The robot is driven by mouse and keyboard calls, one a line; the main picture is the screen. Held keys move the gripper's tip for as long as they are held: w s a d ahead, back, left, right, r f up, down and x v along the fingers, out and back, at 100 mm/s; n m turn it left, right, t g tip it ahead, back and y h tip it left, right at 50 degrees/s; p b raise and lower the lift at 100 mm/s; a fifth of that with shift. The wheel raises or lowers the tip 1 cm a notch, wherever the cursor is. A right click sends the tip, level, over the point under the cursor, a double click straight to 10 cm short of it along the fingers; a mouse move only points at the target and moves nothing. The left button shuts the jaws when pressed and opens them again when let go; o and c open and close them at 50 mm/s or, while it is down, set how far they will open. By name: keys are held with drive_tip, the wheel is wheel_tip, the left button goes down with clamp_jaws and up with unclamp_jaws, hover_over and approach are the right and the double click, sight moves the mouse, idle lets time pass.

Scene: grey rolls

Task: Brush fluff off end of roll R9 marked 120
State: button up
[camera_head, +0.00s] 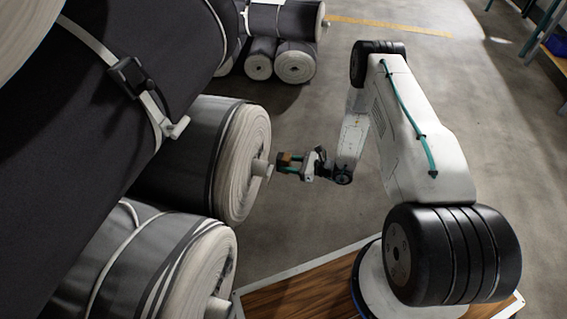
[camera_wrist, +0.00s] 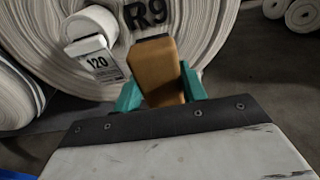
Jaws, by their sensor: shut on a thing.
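Roll R9 (camera_wrist: 205,30) fills the top of the wrist view, its pale layered end facing me. It carries a black "R9" mark, a white core stub (camera_wrist: 90,27) and a white tag marked 120 (camera_wrist: 97,62). In the head view it is the middle roll (camera_head: 243,165) on the left. My gripper (camera_wrist: 161,88) is shut on a brown wooden block-like brush (camera_wrist: 160,68), with a dark strip at its far end. In the head view my gripper (camera_head: 290,163) is just right of the core stub. I cannot tell whether the brush touches the roll end. I cannot make out any fluff.
A large strapped roll (camera_head: 110,100) lies above R9 and another roll (camera_head: 203,270) lies below it in the head view. More rolls (camera_head: 295,62) are stacked at the back. A shelf stands at the far right.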

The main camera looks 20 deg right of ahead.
sight(290, 164)
drive_tip(key=shift+d, duration=0.1)
drive_tip(key=shift+v, duration=1.45)
drive_tip(key=shift+f, duration=0.25)
